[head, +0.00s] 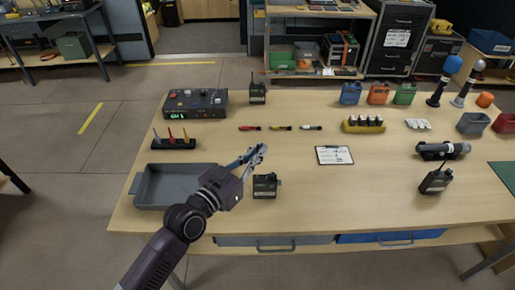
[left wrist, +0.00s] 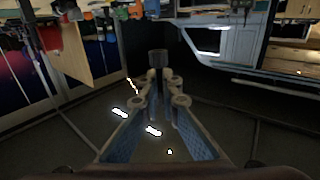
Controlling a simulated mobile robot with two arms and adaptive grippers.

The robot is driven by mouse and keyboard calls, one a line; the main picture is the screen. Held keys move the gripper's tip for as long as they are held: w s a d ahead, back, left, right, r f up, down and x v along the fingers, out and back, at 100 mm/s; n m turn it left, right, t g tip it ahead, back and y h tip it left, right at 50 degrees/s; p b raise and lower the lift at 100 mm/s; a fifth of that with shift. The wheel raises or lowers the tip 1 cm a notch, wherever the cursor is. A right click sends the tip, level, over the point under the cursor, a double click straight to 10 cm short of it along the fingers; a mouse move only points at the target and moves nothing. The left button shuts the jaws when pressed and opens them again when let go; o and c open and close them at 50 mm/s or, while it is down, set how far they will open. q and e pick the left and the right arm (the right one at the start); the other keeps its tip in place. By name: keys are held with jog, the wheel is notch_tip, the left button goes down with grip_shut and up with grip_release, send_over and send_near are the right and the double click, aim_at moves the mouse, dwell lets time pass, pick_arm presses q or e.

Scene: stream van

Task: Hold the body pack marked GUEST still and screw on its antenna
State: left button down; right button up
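My left gripper (head: 262,150) is raised over the table's front left part, fingers pointing away. In the left wrist view its fingertips (left wrist: 158,77) come together on a short dark cylinder (left wrist: 158,57), which looks like the antenna. A dark body pack (head: 265,187) stands upright on the table, just right of and below the gripper, apart from it. No antenna shows on its top. Two other packs, at the back (head: 258,94) and front right (head: 436,182), have antennas standing up. Pack labels are too small to read. My right gripper is not in view.
A grey tray (head: 139,199) lies left of my arm. A control box (head: 194,91), a screwdriver rack (head: 174,144), coloured markers (head: 281,127) and a clipboard (head: 334,164) lie on the table.

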pick_arm(q)
jog(key=shift+f, duration=1.7)
jog(key=shift+r, duration=0.55)
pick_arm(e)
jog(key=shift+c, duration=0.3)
